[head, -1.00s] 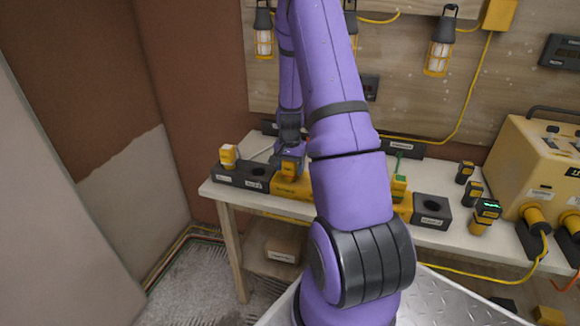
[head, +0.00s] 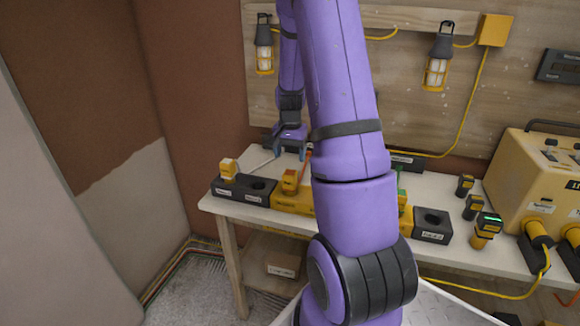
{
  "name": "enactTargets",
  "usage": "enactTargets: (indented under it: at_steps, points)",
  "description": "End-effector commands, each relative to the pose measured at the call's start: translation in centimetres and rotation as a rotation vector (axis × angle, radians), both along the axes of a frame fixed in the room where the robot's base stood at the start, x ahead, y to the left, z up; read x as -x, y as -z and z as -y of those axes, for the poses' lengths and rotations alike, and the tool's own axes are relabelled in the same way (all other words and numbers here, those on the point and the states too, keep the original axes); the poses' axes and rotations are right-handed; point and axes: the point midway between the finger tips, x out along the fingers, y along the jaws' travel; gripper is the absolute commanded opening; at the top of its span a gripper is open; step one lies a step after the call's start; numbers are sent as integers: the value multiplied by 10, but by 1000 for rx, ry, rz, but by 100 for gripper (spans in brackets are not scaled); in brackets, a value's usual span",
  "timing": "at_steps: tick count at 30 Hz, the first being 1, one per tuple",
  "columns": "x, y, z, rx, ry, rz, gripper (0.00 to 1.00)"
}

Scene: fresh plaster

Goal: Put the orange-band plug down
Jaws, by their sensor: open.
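The orange-band plug (head: 290,181) is yellow with an orange band and stands upright in the yellow socket block (head: 282,200) on the workbench. An orange cord rises from its right side. My gripper (head: 290,155) is open and empty, just above and behind the plug, apart from it. My purple arm hides the middle of the bench and part of the yellow block.
A dark block (head: 225,188) at the left holds a white-band plug (head: 229,168) and has an empty round hole. Another dark block (head: 433,226) with an empty hole is at the right. Small devices and a yellow power box (head: 540,185) stand further right. Lanterns hang behind.

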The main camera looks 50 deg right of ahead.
Motion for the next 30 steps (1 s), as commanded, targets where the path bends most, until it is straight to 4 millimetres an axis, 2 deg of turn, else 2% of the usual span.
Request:
enactTargets:
  at_steps: [7, 11, 16, 20, 24, 30]
  points:
    - [-1, -22, -4, 3, -12, 7, 72]
    - [-5, -48, -26, 11, -75, 34, 72]
    - [-4, -102, -77, 32, -230, 96, 72]
    - [6, -140, -119, 52, -354, 142, 72]
    - [23, -176, -161, 77, -493, 189, 72]
    - [60, -216, -216, 120, -685, 255, 72]
